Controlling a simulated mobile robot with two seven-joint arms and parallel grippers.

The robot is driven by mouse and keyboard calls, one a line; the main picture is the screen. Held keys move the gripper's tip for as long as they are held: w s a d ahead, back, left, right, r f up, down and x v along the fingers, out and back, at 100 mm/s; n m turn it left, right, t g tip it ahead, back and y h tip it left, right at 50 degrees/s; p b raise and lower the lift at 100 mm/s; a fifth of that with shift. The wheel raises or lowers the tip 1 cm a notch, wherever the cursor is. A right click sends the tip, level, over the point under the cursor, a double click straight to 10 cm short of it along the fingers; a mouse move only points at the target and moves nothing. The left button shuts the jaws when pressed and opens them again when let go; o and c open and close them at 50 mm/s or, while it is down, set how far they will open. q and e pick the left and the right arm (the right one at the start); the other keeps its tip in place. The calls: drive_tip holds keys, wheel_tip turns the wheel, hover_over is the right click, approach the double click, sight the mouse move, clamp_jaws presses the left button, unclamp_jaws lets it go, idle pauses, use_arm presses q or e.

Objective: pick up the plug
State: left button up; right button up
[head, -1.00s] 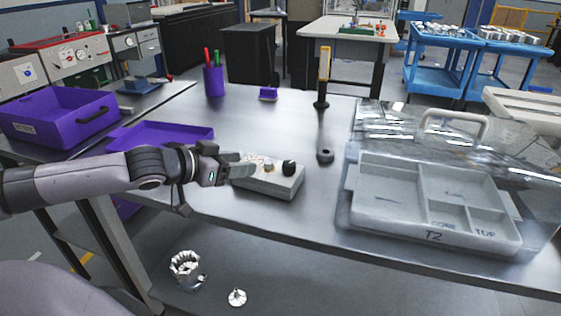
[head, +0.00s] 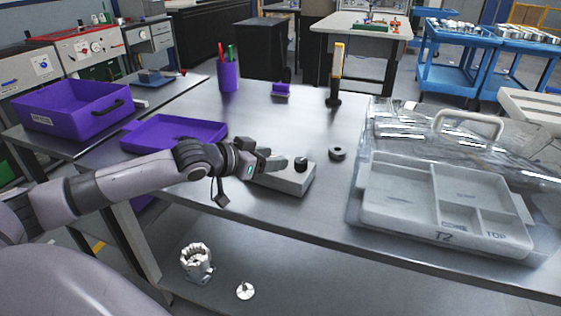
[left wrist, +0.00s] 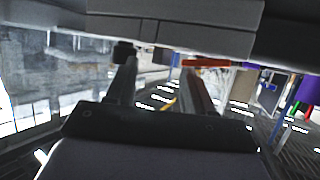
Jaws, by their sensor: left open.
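A grey block (head: 293,181) lies on the metal table, with a small black round piece (head: 301,163), which looks like the plug, standing on its right end. My left gripper (head: 279,161) is open over the left part of the block, its fingers pointing right toward the black piece and just short of it. The fingers hide the block's left top. In the left wrist view the open fingers (left wrist: 160,68) reach toward the grey block (left wrist: 170,32), seen upside down. A dark piece (left wrist: 123,51) is by the left fingertip; I cannot tell whether they touch. My right gripper is not in view.
A clear-lidded case with a grey tray (head: 400,207) fills the table's right. A purple tray (head: 150,147), pen cup (head: 229,77) and yellow-black tool (head: 336,72) stand around. The table centre behind the block is clear.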

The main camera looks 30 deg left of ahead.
use_arm(q)
drive_tip(key=shift+x, duration=0.8)
clamp_jaws()
